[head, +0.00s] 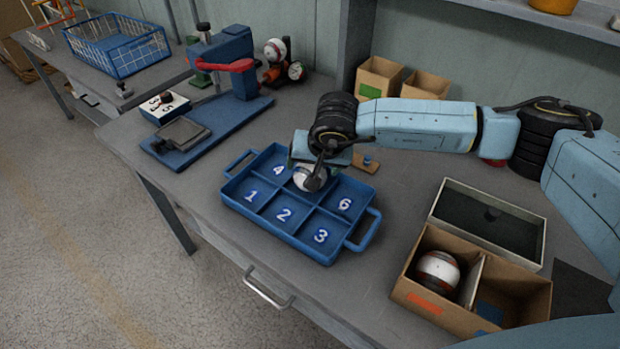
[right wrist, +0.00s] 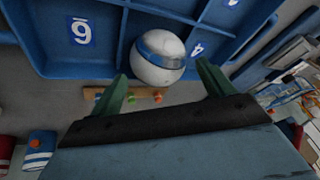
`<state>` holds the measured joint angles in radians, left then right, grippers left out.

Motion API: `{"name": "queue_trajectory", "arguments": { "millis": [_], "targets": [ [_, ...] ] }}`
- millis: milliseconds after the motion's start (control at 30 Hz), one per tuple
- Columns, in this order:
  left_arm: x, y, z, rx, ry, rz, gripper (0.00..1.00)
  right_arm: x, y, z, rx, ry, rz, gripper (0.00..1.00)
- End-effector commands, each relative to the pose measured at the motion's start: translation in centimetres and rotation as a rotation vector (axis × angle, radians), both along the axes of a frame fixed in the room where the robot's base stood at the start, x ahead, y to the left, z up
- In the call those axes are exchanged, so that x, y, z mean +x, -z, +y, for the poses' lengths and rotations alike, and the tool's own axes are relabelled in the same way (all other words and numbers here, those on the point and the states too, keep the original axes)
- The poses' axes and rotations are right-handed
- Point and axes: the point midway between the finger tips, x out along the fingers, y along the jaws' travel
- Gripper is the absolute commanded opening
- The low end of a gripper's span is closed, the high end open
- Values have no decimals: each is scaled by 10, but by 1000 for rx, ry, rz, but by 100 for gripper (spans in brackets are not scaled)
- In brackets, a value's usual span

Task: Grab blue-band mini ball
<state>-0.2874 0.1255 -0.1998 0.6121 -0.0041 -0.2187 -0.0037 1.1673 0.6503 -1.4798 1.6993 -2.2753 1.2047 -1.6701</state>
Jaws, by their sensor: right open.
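The blue-band mini ball (right wrist: 158,57) is white with a blue stripe. It sits in the blue tray (head: 312,251), in the back-row compartment between those marked 4 and 6. In the head view the ball (head: 301,182) is partly hidden by my right gripper (head: 307,172), which is over it. In the right wrist view my right gripper (right wrist: 162,70) is open, one finger toward each side of the ball. I cannot tell whether the fingers touch it. My left gripper is not in view.
A cardboard box (head: 428,302) at the right holds a red-banded ball (head: 437,273). Behind it is an open grey box (head: 488,215). A blue press (head: 230,60) stands at the back left. A small wooden strip (head: 367,163) lies behind the tray.

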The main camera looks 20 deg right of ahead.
Motion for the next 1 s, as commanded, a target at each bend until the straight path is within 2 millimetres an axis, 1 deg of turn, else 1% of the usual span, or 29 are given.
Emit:
{"name": "queue_trajectory", "arguments": {
  "millis": [33, 167, 300, 400, 633, 867, 900, 1000],
  "targets": [
    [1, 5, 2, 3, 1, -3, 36, 1, 9, 1, 0, 0, 2, 81],
    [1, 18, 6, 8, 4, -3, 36, 8, 31, 1, 0, 1, 2, 81],
    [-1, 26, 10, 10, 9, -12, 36, 14, 43, 2, 1, 1, 2, 81],
    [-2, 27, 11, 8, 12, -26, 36, 17, 47, 2, 1, 1, 1, 81],
    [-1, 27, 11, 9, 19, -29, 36, 17, 49, 2, 0, 1, 2, 81],
    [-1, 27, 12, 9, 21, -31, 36, 17, 49, 2, 0, 1, 2, 51],
    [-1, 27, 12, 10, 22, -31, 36, 17, 49, 2, 0, 1, 2, 49],
    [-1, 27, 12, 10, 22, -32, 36, 17, 49, 2, 0, 1, 2, 49]
  ]
}}
